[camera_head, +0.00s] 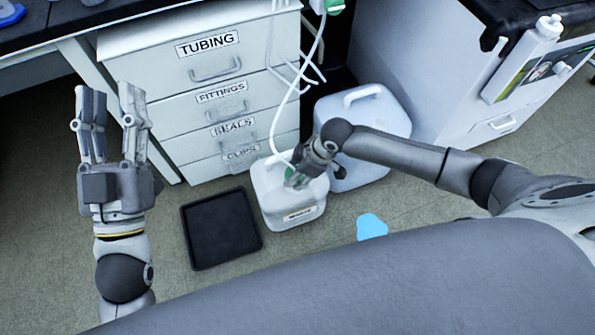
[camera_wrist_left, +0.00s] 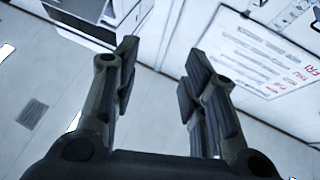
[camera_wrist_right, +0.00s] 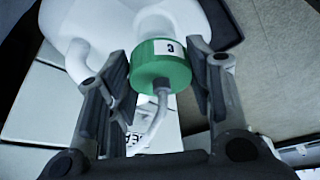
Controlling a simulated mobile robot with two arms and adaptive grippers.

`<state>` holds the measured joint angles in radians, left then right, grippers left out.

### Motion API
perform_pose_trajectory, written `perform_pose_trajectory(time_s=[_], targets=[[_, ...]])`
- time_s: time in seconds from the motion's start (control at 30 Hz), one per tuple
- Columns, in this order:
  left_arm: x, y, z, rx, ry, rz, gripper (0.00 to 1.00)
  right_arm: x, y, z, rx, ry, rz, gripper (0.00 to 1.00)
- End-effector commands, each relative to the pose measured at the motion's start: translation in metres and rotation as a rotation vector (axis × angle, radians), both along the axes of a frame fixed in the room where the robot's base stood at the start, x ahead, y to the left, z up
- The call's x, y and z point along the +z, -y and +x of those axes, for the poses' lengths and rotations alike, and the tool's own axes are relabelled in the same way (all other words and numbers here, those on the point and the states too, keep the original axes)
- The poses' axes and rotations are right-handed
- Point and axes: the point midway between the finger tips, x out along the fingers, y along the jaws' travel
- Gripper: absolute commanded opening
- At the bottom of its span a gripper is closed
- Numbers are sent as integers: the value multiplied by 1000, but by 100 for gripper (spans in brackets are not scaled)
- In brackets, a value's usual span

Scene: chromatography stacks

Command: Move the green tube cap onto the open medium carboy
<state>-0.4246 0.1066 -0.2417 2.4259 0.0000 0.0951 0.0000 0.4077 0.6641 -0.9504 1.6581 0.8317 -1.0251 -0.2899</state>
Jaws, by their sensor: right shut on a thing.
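The green tube cap (camera_head: 289,173) has a white label reading 3 in the right wrist view (camera_wrist_right: 160,68), with a tube running from it. My right gripper (camera_head: 297,175) is shut on it, one finger on each side. The cap is over the white carboy (camera_head: 292,214) in front of the drawers, at its neck (camera_wrist_right: 155,24). I cannot tell whether the cap touches the neck or hangs just above it. My left gripper (camera_head: 108,95) is open and empty, raised at the left; its spread fingers also show in the left wrist view (camera_wrist_left: 158,70).
A bigger white carboy (camera_head: 377,112) stands behind, close to my right forearm. A black tray (camera_head: 197,240) lies left of the front carboy, and a blue patch (camera_head: 371,227) lies on the floor to its right. The drawer cabinet (camera_head: 205,100) stands behind.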

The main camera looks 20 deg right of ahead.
Motion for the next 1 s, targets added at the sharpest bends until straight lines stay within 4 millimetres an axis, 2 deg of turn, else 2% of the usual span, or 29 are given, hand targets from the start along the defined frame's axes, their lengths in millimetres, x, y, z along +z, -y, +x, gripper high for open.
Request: perform_pose_trajectory(time_s=[0.5, 1.0], targets=[[36, -3, -29, -13, 246, -72, 40, -9, 0, 0, 0, 0, 0, 23], [41, -3, -34, -16, 281, -81, 40, -10, 0, 0, 0, 0, 0, 23]])
